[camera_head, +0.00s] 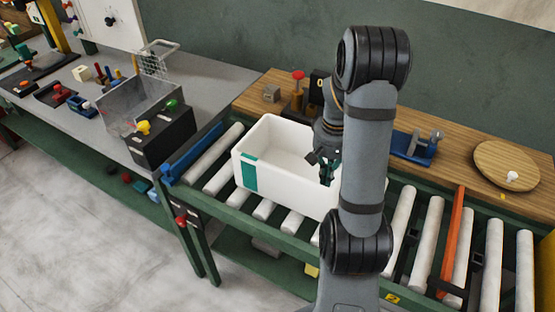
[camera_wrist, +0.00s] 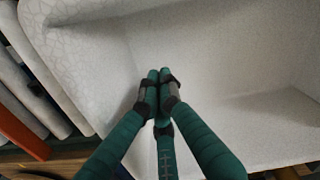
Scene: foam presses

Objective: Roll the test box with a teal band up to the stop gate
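The white open test box (camera_head: 290,189) with a teal band (camera_head: 250,173) at its left front corner stands upright on the roller conveyor. Its right end is hidden behind my arm. The orange stop gate (camera_head: 453,240) crosses the rollers to the right, with bare rollers between it and the box. My gripper (camera_head: 326,178) reaches down into the box towards its right end. In the wrist view its green fingers (camera_wrist: 158,82) are together with nothing seen between them, near the box's pale inner wall (camera_wrist: 105,75). Contact with the wall cannot be told.
A wooden shelf behind the conveyor holds a red-knobbed fixture (camera_head: 297,90), a blue clamp (camera_head: 414,148) and a round board (camera_head: 508,166). A blue end stop (camera_head: 193,152) lies at the conveyor's left. A grey bench (camera_head: 75,95) with tools stands at the left.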

